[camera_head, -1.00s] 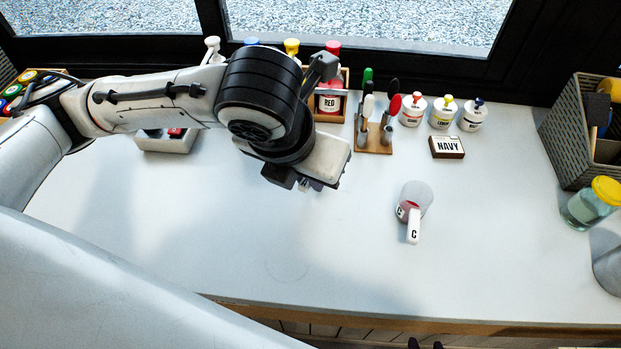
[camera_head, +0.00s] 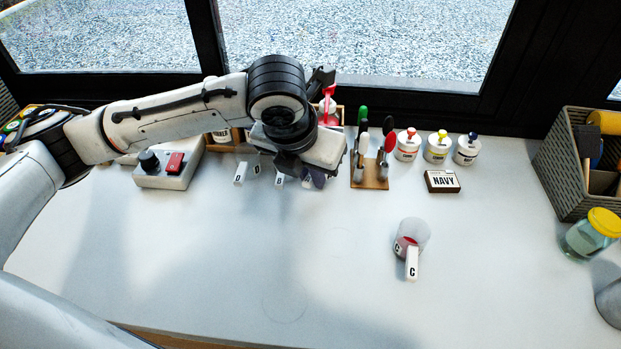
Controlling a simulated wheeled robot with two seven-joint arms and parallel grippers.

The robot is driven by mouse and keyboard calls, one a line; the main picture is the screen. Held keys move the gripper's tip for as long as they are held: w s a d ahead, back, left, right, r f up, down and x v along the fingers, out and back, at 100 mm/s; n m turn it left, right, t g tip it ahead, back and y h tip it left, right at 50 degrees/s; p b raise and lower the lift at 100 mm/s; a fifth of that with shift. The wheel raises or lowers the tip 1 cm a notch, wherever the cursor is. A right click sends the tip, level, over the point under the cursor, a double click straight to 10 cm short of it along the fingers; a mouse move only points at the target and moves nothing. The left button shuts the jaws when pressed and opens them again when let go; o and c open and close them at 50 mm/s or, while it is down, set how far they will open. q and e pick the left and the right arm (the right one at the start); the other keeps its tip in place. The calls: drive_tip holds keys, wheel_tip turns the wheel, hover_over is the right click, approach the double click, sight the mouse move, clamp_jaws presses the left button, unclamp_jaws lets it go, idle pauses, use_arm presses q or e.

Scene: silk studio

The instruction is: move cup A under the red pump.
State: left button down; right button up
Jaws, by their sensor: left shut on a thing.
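My left gripper (camera_head: 312,179) is low near the back of the table, in front of the red pump (camera_head: 328,91). It is shut on a small clear cup (camera_head: 319,180), mostly hidden by the gripper. I cannot read its letter; tags B, C and D show on other cups, so I take it as cup A. The red pump's bottle is largely hidden behind my arm. Whether the held cup touches the table is unclear. Cup D (camera_head: 240,173) and cup B (camera_head: 280,180) are left of the gripper. My right gripper is not in view.
A tool stand (camera_head: 370,184) is close right of the gripper, then a NAVY box (camera_head: 442,181) and small dye bottles. A control box (camera_head: 168,168) is left; a grey basket (camera_head: 570,185) and jar (camera_head: 588,235) are right.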

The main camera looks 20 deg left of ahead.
use_arm(q)
drive_tip(key=shift+w+a, duration=0.1)
drive_tip(key=shift+w, duration=0.2)
drive_tip(key=shift+f, duration=0.5)
drive_tip(key=c, duration=1.7)
unclamp_jaws()
drive_tip(key=p+v, duration=0.1)
drive_tip(key=v, duration=0.9)
drive_tip(key=shift+s, duration=0.2)
